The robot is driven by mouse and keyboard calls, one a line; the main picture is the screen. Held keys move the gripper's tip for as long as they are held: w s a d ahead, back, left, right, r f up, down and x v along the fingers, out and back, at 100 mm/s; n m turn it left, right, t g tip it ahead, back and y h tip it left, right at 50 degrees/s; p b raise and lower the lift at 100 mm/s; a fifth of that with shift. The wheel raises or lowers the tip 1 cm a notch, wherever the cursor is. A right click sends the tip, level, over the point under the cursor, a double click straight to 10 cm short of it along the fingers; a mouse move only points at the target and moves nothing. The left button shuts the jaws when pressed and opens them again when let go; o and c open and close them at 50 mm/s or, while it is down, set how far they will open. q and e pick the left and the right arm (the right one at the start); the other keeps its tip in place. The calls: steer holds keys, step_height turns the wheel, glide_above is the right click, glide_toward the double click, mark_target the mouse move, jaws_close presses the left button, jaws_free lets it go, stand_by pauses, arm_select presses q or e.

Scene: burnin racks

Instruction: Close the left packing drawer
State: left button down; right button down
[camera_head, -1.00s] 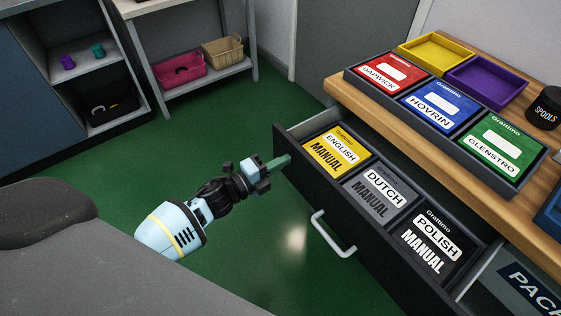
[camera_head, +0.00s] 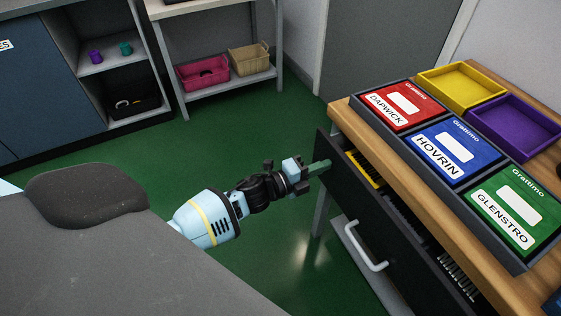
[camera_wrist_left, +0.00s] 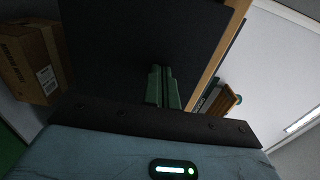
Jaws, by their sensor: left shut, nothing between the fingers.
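The left packing drawer (camera_head: 393,240) is a dark drawer under the wooden bench top. It stands open by a narrow gap, and the yellow manual inside shows only as a strip. Its pale bar handle (camera_head: 366,250) is on the front. My left gripper (camera_head: 321,166) is shut and empty, with its green fingertips at the far left end of the drawer front. In the left wrist view the shut fingers (camera_wrist_left: 163,86) point at the dark front panel (camera_wrist_left: 140,35) and appear to touch it. My right gripper is not in view.
On the bench top (camera_head: 400,155) a dark tray holds red, blue and green boxes. Yellow (camera_head: 461,88) and purple (camera_head: 513,128) trays stand behind it. A shelf with a pink basket (camera_head: 203,73) is at the back. Green floor is clear left of the drawer.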

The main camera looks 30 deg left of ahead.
mark_target(337, 159)
arm_select(q)
steer(key=b+x, duration=0.1)
steer(key=x, duration=0.3)
steer(key=shift+w+d, duration=0.15)
steer(key=shift+w, duration=0.05)
steer(key=shift+w+d, duration=0.1)
steer(key=shift+w, duration=0.05)
steer(key=shift+r, duration=0.15)
steer(key=shift+w+r, duration=0.1)
steer(key=shift+r, duration=0.05)
